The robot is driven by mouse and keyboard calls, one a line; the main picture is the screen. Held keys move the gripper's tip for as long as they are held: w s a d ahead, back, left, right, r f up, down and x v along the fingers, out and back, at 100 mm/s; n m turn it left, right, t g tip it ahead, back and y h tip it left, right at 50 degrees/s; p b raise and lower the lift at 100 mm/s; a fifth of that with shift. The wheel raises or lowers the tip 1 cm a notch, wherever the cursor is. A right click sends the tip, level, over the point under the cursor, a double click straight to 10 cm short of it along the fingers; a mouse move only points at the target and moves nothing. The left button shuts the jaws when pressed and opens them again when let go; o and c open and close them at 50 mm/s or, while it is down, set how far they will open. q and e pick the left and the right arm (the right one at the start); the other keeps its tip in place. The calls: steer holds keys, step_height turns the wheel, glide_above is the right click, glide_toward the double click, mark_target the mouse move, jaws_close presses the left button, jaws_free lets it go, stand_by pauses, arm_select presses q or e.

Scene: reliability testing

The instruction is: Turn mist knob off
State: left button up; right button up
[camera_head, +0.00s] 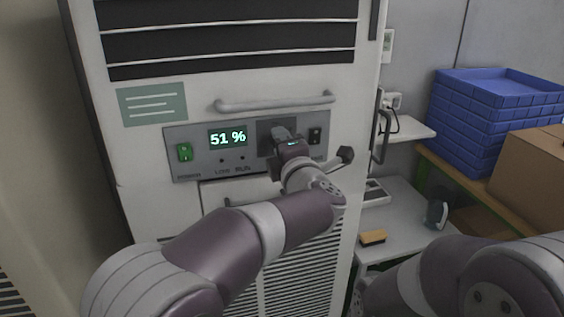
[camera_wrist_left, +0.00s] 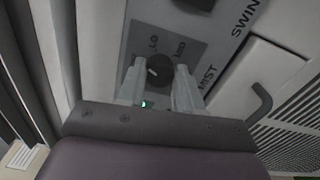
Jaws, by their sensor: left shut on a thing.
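In the head view my left gripper (camera_head: 284,140) is at the control panel (camera_head: 198,163) and hides the knob. My right arm shows at lower right, its gripper out of view.
The panel has a green switch (camera_head: 185,152), a "51 %" display (camera_head: 227,138) and a dark switch (camera_head: 315,135). A grey bar handle (camera_head: 275,103) runs above it. Blue crates (camera_head: 470,120), a cardboard box (camera_head: 530,170) and a brush (camera_head: 373,238) are at right.

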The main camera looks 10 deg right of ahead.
arm_select(q)
steer(key=shift+n+b, duration=2.1)
steer(key=shift+n, duration=0.2)
steer(key=shift+r, duration=0.1)
steer(key=o, duration=1)
steer(key=shift+o, duration=0.2)
